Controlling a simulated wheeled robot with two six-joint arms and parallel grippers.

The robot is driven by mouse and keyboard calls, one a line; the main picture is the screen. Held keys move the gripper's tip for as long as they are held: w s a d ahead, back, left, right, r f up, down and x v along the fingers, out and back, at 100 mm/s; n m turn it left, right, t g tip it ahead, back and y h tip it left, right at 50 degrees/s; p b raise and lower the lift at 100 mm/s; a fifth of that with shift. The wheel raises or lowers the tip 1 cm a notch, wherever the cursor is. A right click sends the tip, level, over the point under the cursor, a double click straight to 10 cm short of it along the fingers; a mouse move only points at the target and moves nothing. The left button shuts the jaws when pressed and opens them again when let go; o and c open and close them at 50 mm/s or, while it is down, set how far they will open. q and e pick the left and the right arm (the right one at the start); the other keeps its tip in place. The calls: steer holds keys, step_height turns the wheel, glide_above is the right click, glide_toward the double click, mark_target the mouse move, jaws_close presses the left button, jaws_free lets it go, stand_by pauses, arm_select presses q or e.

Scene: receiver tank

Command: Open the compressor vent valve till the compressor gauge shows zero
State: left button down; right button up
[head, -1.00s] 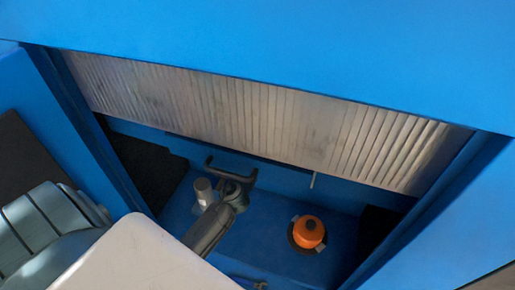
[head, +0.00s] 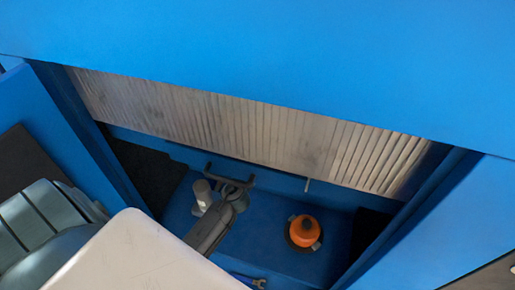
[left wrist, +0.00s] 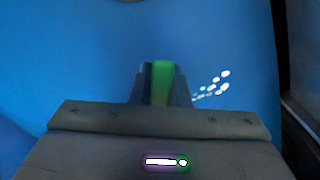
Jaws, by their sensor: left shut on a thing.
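My left gripper (head: 230,177) reaches into the blue cabinet from the lower left in the head view. In the left wrist view my left gripper (left wrist: 161,82) is shut on a green handle (left wrist: 162,84), which stands between its fingers. White puffs show just right of the fingers, against the blue surface. The green handle cannot be made out in the head view. No gauge dial can be read in either view. My right gripper is in neither view.
A grey-white cylinder (head: 203,195) stands on the blue cabinet floor, beside my left gripper. An orange domed object (head: 305,231) on a dark round base stands to the right. A ribbed grey shutter (head: 250,125) and a blue panel (head: 280,50) hang above the opening. Dark recesses flank the floor.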

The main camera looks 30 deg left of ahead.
arm_select(q)
steer(key=c, duration=1.4)
jaws_free()
steer(key=shift+b+v, duration=1.55)
steer(key=shift+v, duration=3.9)
steer(key=shift+a, duration=0.1)
